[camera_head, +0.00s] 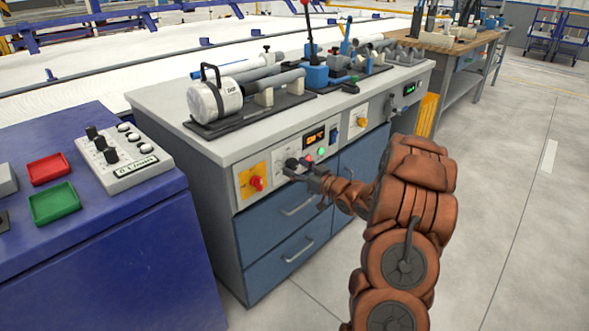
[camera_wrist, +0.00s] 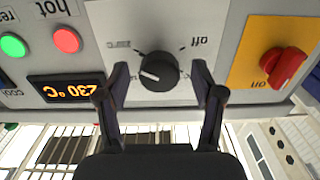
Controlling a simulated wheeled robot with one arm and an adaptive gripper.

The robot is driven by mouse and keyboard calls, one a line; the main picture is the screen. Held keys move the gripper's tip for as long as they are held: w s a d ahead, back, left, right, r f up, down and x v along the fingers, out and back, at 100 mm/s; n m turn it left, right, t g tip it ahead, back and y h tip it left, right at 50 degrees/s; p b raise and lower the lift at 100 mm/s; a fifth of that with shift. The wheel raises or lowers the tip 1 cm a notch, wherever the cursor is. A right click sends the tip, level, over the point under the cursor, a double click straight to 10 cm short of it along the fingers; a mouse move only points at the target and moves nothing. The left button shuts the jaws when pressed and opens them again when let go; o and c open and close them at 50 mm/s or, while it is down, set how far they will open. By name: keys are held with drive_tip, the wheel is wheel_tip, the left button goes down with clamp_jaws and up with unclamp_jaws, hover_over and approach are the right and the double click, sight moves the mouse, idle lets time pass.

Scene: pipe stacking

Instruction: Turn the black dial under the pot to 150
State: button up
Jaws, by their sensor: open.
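The black dial (camera_wrist: 158,71) sits on a grey panel in the middle of the wrist view, which shows the panel upside down. An "off" label is at the dial's upper right; the other scale labels are too small to read surely. My gripper (camera_wrist: 160,76) is open, one finger on each side of the dial, with small gaps visible. In the head view my gripper (camera_head: 306,171) is at the panel and partly hides the dial.
An orange display (camera_wrist: 68,88) seems to read 230 °C. Red (camera_wrist: 66,40) and green (camera_wrist: 12,45) lights are beside it. A red knob on a yellow plate (camera_wrist: 284,62) is on the dial's other side. Blue drawers (camera_head: 290,222) are below; open floor lies right.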

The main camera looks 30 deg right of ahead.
drive_tip(key=shift+w+a, duration=0.1)
drive_tip(key=shift+w, duration=0.3)
drive_tip(key=c, duration=1.1)
drive_tip(key=shift+a, duration=0.1)
